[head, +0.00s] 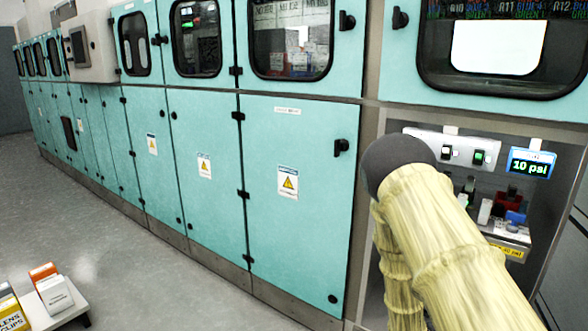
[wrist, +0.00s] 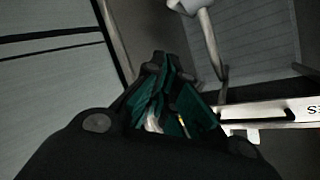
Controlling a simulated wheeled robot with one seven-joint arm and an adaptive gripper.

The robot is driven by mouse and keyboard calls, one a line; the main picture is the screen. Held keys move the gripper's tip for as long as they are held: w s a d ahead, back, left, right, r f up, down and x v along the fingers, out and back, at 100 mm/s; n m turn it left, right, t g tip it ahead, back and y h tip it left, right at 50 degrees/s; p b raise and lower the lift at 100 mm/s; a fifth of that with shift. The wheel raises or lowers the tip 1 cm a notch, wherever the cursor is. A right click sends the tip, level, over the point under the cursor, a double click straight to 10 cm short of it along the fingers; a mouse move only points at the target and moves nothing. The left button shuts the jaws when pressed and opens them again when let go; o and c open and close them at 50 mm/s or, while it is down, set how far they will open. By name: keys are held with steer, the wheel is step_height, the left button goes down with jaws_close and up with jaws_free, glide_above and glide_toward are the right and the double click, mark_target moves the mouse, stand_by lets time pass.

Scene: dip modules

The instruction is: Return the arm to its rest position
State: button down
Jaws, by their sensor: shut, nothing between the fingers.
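My arm (head: 440,230), in a pale yellow sleeve with a dark rounded joint, rises from the bottom right of the head view. It is bent in front of the open bay. My gripper (wrist: 160,62) shows in the wrist view as dark fingers with green inner parts. The fingers are closed together at the tips with nothing between them. The gripper itself cannot be made out in the head view.
Teal cabinets (head: 295,205) with black handles line the wall. The open bay (head: 460,140) holds switches, small modules and a "10 psi" display (head: 531,163). A low white cart (head: 70,308) with boxes stands bottom left. Grey floor (head: 130,240) between is clear.

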steer(key=s+a+f+n+g+y, duration=0.1)
steer(key=s+a+f+n+y, duration=0.15)
steer(key=s+f, duration=0.3)
steer(key=s+a+f+n+y, duration=0.2)
steer(key=s+a+f+n, duration=0.15)
steer(key=f, duration=0.25)
steer(key=s+a+f+n+g+y, duration=0.2)
steer(key=s+a+f+n+y, duration=0.15)
steer(key=s+a, duration=0.45)
steer(key=s+a+f+n+g+y, duration=0.25)
steer(key=s+n, duration=0.25)
steer(key=s, duration=0.7)
steer(key=s+a+f+n+g+y, duration=0.15)
steer(key=s+a+n, duration=0.35)
steer(key=s, duration=0.5)
step_height(320, 180, up, 27)
steer(key=a+p, duration=0.1)
steer(key=p, duration=2.6)
steer(key=shift+a, duration=0.15)
steer(key=shift+f+m, duration=0.1)
steer(key=shift+m, duration=0.15)
